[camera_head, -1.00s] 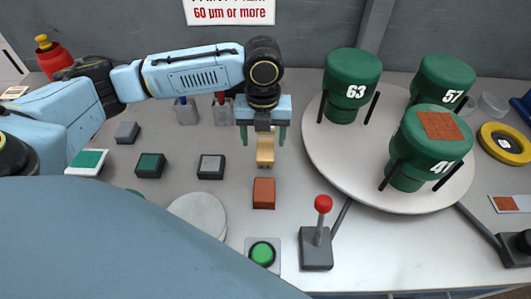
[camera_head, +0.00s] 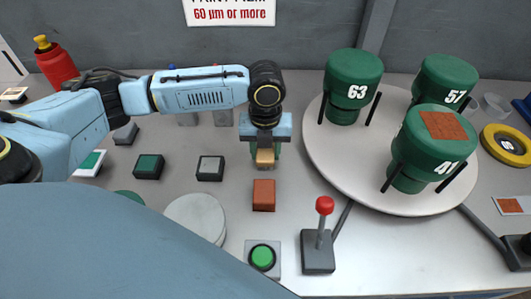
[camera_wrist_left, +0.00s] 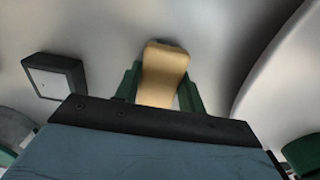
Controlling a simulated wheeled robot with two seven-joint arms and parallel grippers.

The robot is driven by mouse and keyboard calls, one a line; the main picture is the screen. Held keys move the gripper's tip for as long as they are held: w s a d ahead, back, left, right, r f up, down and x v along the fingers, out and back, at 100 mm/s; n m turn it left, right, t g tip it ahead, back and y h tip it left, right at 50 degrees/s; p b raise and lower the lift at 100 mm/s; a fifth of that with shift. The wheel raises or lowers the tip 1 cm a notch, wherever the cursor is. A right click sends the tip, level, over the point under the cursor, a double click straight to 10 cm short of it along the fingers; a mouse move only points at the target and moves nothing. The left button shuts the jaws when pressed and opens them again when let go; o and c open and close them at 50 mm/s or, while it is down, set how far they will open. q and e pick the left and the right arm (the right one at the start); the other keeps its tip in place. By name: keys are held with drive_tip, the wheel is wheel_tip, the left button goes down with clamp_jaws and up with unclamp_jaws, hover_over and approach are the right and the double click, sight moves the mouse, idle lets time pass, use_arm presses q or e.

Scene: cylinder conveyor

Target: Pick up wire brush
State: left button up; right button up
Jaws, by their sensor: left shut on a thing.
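The wire brush (camera_head: 264,160) shows as a tan wooden block on the grey table, just behind a red-brown block. My left gripper (camera_head: 265,150) points down over it and is shut on it. In the left wrist view the tan brush (camera_wrist_left: 164,72) sits between the two green fingers. Its bristles are hidden. I cannot tell whether it touches the table. My right gripper is not in view.
A red-brown block (camera_head: 264,195) lies just in front, with a green button (camera_head: 262,257) and a red-knobbed lever (camera_head: 323,206) nearer. A white turntable (camera_head: 325,165) with green cylinders stands to the right. Small dark-edged blocks (camera_head: 210,168) lie to the left.

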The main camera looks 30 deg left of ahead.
use_arm(q)
drive_tip(key=shift+r, duration=0.1)
drive_tip(key=shift+c, duration=0.3)
wheel_tip(320, 180, up, 9)
drive_tip(key=shift+r+p, duration=0.15)
drive_tip(key=shift+p, duration=0.85)
drive_tip(key=shift+r, duration=0.3)
drive_tip(key=o, duration=0.4)
drive_tip(key=shift+c, duration=1.2)
drive_tip(key=shift+o, duration=0.8)
drive_tip(key=shift+c, duration=1.2)
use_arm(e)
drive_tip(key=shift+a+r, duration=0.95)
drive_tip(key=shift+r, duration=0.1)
